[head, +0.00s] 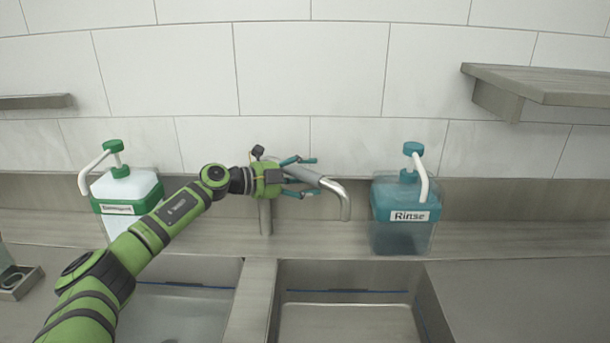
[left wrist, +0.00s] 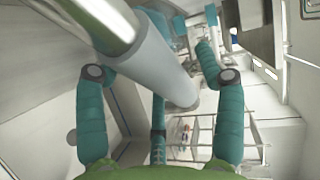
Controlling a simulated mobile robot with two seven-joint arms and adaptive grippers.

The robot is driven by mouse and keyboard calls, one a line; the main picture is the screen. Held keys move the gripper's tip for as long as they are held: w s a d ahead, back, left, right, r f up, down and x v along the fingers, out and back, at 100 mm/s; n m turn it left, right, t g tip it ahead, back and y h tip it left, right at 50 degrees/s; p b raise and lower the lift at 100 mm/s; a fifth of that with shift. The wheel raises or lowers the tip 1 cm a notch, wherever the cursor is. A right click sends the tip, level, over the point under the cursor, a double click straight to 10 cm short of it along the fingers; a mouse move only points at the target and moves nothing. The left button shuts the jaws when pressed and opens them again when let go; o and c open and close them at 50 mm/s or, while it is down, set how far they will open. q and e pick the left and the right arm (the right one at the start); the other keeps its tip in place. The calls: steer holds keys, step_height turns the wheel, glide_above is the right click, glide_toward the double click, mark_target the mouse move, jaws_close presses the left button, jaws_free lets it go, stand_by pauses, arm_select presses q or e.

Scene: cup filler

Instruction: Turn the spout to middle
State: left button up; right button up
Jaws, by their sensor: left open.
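The silver faucet spout (head: 334,192) rises behind the divider between two sink basins and points to the right, its tip bent down over the right basin. My left gripper (head: 312,176) is at the spout in the head view, its teal fingers open around or beside the pipe. In the left wrist view the spout (left wrist: 155,60) runs between the open fingers of the left gripper (left wrist: 158,85). I cannot tell whether a finger touches it. The faucet post (head: 265,217) stands below the gripper. My right gripper is not in view.
A green-capped soap dispenser (head: 120,190) stands left on the ledge, and a teal Rinse dispenser (head: 403,220) stands right of the spout. The left basin (head: 180,310) and right basin (head: 345,318) lie in front. A wall shelf (head: 550,85) juts out at upper right.

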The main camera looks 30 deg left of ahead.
arm_select(q)
jaws_close()
